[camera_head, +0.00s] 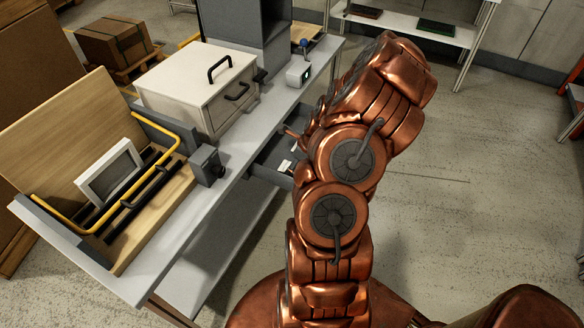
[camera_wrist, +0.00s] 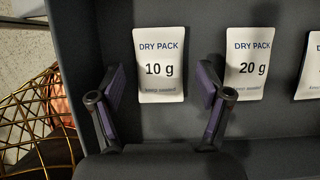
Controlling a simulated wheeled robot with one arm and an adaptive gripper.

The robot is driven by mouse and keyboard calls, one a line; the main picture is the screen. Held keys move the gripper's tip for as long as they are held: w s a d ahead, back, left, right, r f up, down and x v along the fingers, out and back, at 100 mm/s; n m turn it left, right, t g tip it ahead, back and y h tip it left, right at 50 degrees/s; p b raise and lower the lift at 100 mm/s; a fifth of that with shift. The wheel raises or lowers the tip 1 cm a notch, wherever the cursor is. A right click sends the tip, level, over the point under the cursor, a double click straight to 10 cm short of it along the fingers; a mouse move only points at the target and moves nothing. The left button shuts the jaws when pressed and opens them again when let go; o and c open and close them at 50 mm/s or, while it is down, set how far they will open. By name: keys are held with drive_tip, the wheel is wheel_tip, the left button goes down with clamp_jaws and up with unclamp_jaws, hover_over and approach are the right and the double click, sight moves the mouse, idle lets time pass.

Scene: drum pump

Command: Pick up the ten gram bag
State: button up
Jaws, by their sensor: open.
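The ten gram bag (camera_wrist: 160,66) is a flat white packet marked "DRY PACK 10 g" in the wrist view. It lies on the dark floor of an open drawer. My gripper (camera_wrist: 162,84) is open, with one finger on each side of the bag's lower part in the picture. I cannot tell how high the fingers are above the drawer floor. In the head view my arm hides the gripper and part of the drawer (camera_head: 272,168); small white shapes show in it.
A 20 g bag (camera_wrist: 248,64) lies just right of the right finger. A third white bag (camera_wrist: 309,66) is cut off at the picture's edge. The drawer's left wall (camera_wrist: 78,50) is close to the left finger. A white box with black handles (camera_head: 190,95) stands on the bench above.

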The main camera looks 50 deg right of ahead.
drive_tip(key=shift+w+f, duration=0.2)
drive_tip(key=shift+f, duration=0.3)
drive_tip(key=c, duration=1)
drive_tip(key=shift+r, duration=0.15)
drive_tip(key=shift+c, duration=0.2)
wheel_tip(320, 180, up, 10)
drive_tip(key=b, duration=0.1)
drive_tip(key=shift+b, duration=0.4)
drive_tip(key=shift+a, duration=0.15)
